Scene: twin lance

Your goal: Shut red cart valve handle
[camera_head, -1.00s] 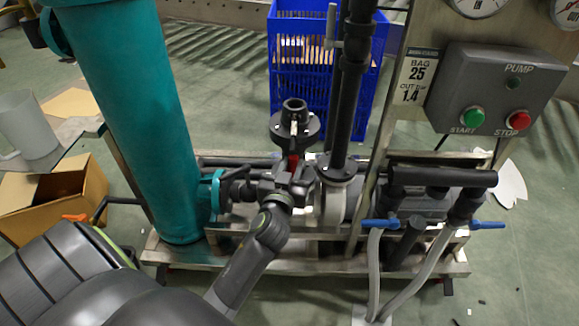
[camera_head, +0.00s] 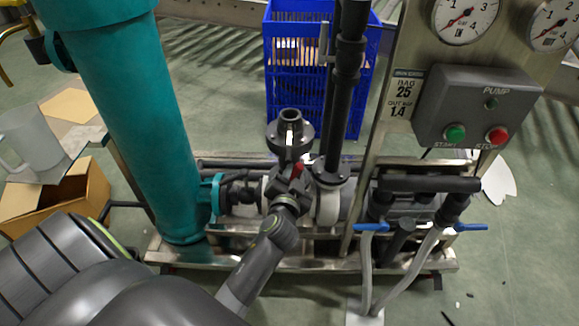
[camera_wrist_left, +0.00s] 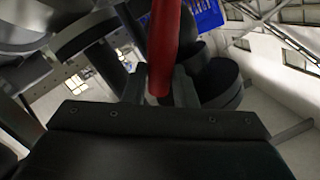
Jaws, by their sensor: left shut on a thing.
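The red valve handle (camera_wrist_left: 163,45) stands between the finger pads of my left gripper (camera_wrist_left: 160,88) in the left wrist view. The left gripper is shut on it. In the head view my left gripper (camera_head: 291,184) is at the pipework in the middle of the cart, below a black flanged pipe end (camera_head: 290,130). Only a small bit of the red handle (camera_head: 298,167) shows there, above the fingers. The valve body is mostly hidden by the gripper. My right gripper is not in view.
A teal cylinder (camera_head: 125,120) stands left of my left gripper. A vertical black pipe (camera_head: 340,100) rises close on the right. Blue-handled valves (camera_head: 371,226) and a pump box (camera_head: 475,107) are farther right. A blue crate (camera_head: 283,70) stands behind the cart, and a cardboard box (camera_head: 90,185) lies at left.

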